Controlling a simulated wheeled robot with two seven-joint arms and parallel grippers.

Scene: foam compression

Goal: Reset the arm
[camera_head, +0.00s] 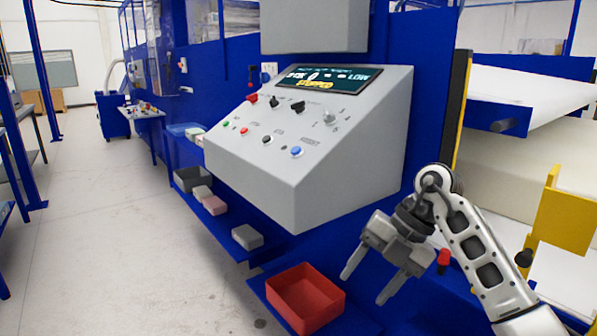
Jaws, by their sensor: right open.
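My right arm (482,250) comes in from the lower right. Its gripper (364,288) is open and empty, its two fingers pointing down and to the left. It hangs in front of the blue machine panel, just right of the red bin and below the control box. The grey control box (330,205) has a sloped face with several buttons and knobs, including a blue button (296,152) and a red button (244,131). A screen (330,77) at its top shows yellow text that seems to read "STOPPED". My left gripper is not in view.
An open red bin (305,298) sits on a blue ledge at the bottom. Grey and pink blocks (247,237) lie along the lower ledge. A yellow bracket (563,215) and white foam (490,165) are at the right. The floor (120,230) at left is clear.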

